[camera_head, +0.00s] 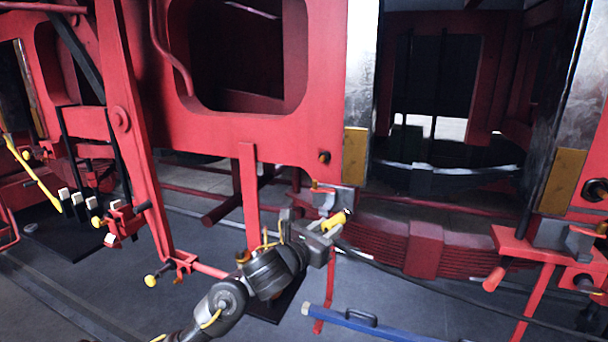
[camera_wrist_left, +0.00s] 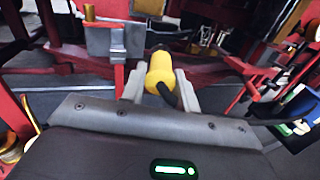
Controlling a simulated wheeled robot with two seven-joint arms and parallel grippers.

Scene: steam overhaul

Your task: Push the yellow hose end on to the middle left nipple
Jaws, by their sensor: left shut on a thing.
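My left gripper (camera_head: 328,229) is shut on the yellow hose end (camera_head: 336,219), which points away from the wrist, toward the red frame. In the left wrist view the yellow hose end (camera_wrist_left: 160,72) sits between the two grey fingers of the left gripper (camera_wrist_left: 160,88), with a dark tip at its far side. A black hose trails from it. A grey block (camera_head: 341,197) with a small orange fitting (camera_head: 317,185) is close by on the frame; it also shows in the left wrist view (camera_wrist_left: 107,42), left of the hose end. I cannot tell which nipple is the middle left one. My right gripper is out of view.
A red leaf spring stack (camera_head: 424,248) lies right of the gripper. Another grey block (camera_head: 578,240) is at the far right. A red rod linkage (camera_head: 140,130) stands at the left. A blue bar (camera_head: 365,325) is at the bottom. Grey floor (camera_head: 90,270) is open at the lower left.

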